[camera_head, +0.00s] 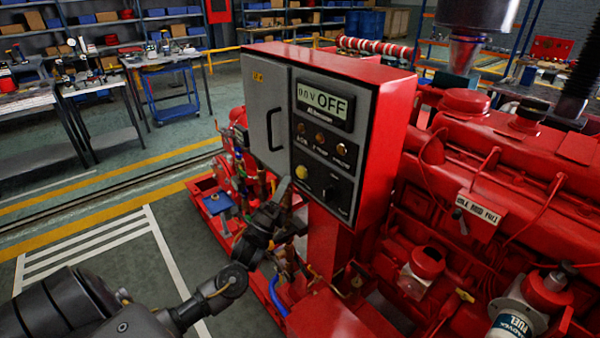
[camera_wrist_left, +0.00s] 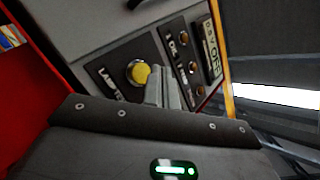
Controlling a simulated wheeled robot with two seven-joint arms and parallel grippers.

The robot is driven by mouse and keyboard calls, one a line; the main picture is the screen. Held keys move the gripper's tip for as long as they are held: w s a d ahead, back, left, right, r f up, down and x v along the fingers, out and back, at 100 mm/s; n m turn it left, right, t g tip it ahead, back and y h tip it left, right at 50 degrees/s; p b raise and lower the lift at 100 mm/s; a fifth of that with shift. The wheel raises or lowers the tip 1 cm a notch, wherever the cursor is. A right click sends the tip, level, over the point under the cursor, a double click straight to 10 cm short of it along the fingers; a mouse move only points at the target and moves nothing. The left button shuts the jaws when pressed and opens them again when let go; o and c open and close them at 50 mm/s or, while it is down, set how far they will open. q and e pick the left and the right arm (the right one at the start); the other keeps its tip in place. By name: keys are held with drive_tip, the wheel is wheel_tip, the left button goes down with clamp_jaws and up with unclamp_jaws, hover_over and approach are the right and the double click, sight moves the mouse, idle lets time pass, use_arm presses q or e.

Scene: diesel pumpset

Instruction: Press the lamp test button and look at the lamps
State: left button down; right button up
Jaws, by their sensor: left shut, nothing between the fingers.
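The red control box (camera_head: 385,115) stands on a red post, with a grey front panel. The yellow lamp test button (camera_head: 302,172) is low on the panel's left side; it also shows in the left wrist view (camera_wrist_left: 138,73). Three round amber lamps (camera_head: 319,138) sit in a row above it and look unlit. A display (camera_head: 326,102) above them reads OFF. My left gripper (camera_head: 284,187) is shut and empty, its tips just left of and below the button. In the left wrist view the shut fingers (camera_wrist_left: 166,82) are beside the button; whether they touch it I cannot tell.
A grey door with a black handle (camera_head: 272,130) covers the panel's left. The red engine (camera_head: 490,180) fills the right side. Open floor (camera_head: 120,200) lies to the left.

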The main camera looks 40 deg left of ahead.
use_arm(q)
drive_tip(key=shift+s+a+p, duration=0.25)
drive_tip(key=shift+s+a, duration=0.05)
drive_tip(key=shift+s, duration=0.65)
drive_tip(key=shift+s+a+p, duration=0.2)
drive_tip(key=shift+s+a, duration=0.05)
drive_tip(key=shift+s, duration=0.65)
